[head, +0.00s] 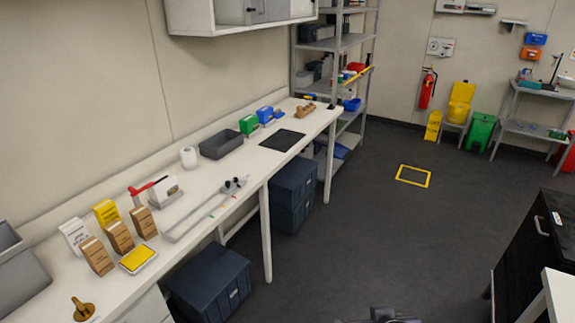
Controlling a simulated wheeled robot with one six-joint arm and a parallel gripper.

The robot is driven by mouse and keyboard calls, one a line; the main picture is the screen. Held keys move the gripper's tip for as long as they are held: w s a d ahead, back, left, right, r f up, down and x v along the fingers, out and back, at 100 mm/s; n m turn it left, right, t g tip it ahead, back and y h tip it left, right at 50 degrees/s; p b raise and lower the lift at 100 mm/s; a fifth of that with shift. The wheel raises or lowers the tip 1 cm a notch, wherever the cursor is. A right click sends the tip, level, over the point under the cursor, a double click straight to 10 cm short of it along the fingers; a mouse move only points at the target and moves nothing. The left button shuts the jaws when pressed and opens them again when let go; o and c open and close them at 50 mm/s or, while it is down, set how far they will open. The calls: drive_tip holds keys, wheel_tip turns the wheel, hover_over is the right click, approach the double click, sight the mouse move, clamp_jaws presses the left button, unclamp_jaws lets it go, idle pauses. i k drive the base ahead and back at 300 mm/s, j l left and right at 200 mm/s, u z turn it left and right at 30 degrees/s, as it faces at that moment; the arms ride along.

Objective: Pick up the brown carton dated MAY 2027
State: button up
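Three brown cartons stand upright in a group on the white bench at the left of the head view. One (97,256) is nearest the front, one (120,237) is in the middle, and one (144,222) is at the right. The print on them is too small to read, so I cannot tell which one says MAY 2027. A white carton (75,236) and a yellow carton (106,213) stand just behind them. My gripper's fingers do not show; only a grey part of my arm shows at the bottom edge.
A yellow-topped pad (138,258) lies just in front of the cartons. A brass stamp-like object (83,309) and a grey bin (20,280) are to the left. A long rail (203,212) lies to the right. Blue crates (208,281) stand under the bench. The floor (340,240) is open.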

sight(93, 250)
drive_tip(key=k+j, duration=0.1)
drive_tip(key=l+u, duration=0.1)
drive_tip(key=u, duration=1.6)
drive_tip(key=i+l+u, duration=0.1)
drive_tip(key=i, duration=0.45)
drive_tip(key=i+l+u, duration=0.1)
drive_tip(key=i+l, duration=0.2)
drive_tip(key=i, duration=0.2)
drive_tip(key=i+l+u, duration=0.1)
drive_tip(key=i+l, duration=0.15)
drive_tip(key=i, duration=0.3)
